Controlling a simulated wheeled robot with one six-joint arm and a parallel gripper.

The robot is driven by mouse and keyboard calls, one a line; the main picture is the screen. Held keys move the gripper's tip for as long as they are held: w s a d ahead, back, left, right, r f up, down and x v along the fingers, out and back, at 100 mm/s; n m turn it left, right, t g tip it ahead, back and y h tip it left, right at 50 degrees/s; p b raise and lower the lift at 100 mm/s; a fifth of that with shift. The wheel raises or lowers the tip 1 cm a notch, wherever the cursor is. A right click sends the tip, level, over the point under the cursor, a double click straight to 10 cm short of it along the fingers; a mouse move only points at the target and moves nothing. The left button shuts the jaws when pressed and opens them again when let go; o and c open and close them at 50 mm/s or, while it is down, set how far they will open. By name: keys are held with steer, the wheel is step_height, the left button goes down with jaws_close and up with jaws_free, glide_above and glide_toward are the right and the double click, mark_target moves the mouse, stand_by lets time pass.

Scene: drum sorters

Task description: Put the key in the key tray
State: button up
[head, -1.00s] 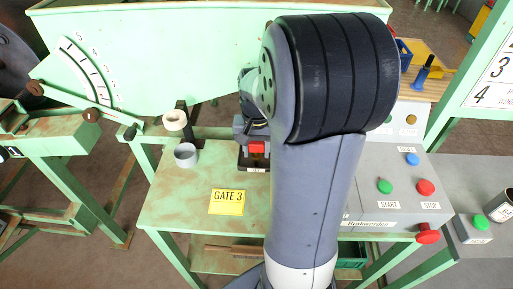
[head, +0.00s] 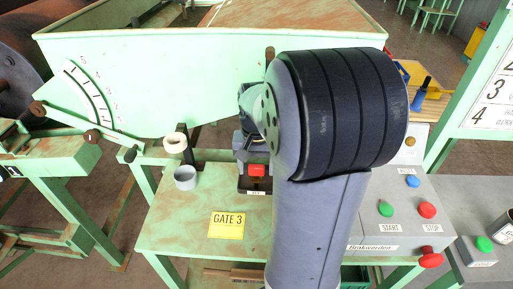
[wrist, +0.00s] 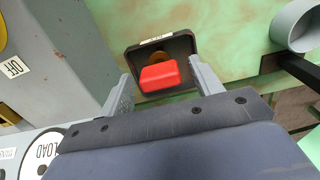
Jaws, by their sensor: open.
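The key shows as a red block-like head (wrist: 159,77) with a brownish round part behind it. It is in the dark, shallow key tray (wrist: 184,42), which has a white label on its rim. In the head view the red key head (head: 256,170) shows above the tray (head: 255,186) on the green bench. My gripper (wrist: 160,70) is open, one finger on each side of the red head with gaps visible. In the head view my arm hides much of the gripper. Whether the key rests fully on the tray floor is hard to tell.
A grey cup (head: 185,178) and a cream roll on a dark post (head: 175,143) stand left of the tray. A yellow GATE 3 sign (head: 226,225) lies in front. The grey control box (head: 385,238) with buttons is to the right.

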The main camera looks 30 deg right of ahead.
step_height(320, 180, up, 10)
steer(key=shift+f, duration=0.1)
steer(key=shift+c, duration=0.2)
stand_by(0.3)
